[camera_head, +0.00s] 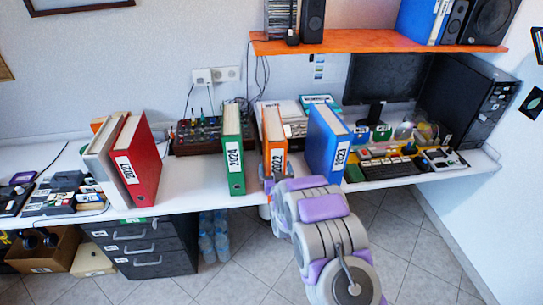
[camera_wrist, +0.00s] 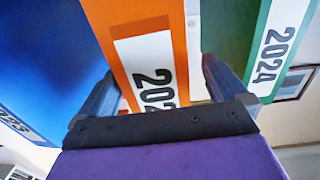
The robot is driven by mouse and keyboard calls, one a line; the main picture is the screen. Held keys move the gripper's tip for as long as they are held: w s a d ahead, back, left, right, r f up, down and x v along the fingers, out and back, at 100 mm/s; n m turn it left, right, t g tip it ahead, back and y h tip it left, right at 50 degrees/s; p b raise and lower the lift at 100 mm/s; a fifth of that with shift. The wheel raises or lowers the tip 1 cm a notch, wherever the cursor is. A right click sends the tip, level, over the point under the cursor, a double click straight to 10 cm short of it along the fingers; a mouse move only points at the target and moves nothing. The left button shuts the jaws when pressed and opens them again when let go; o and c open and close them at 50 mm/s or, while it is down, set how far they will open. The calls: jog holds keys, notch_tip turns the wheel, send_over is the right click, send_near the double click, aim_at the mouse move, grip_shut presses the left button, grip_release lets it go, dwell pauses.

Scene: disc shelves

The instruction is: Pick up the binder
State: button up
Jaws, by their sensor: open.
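An orange binder (camera_head: 273,142) with a white label reading 2022 stands upright on the white desk between a green binder and a blue binder. In the wrist view the orange binder (camera_wrist: 137,25) fills the middle, its label partly cut off by my gripper's dark base. My gripper (camera_wrist: 158,78) is open, with one finger on each side of the orange spine. I cannot tell if the fingers touch it. In the head view my arm reaches up from the lower right and hides the binder's lower part.
The green 2024 binder (camera_head: 233,150) stands left of the orange one, and the blue 2023 binder (camera_head: 326,143) stands right, both close by. A red binder (camera_head: 138,162) is farther left. An orange shelf (camera_head: 380,42) hangs above the desk (camera_head: 200,180). Dark drawers (camera_head: 146,245) stand below.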

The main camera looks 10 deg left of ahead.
jog(key=shift+w+d, duration=0.3)
jog(key=shift+w, duration=0.05)
jog(key=x, duration=0.1)
jog(key=b+x, duration=0.1)
jog(key=x, duration=0.1)
jog(key=shift+w+d, duration=0.2)
jog(key=shift+w, duration=0.15)
jog(key=shift+w+a+b, duration=0.3)
jog(key=shift+w+a, duration=0.05)
jog(key=shift+a, duration=0.2)
jog(key=shift+d+r, duration=0.15)
jog(key=shift+d, duration=0.3)
jog(key=c, duration=0.5)
jog(key=shift+a, duration=0.2)
jog(key=c, duration=1.2)
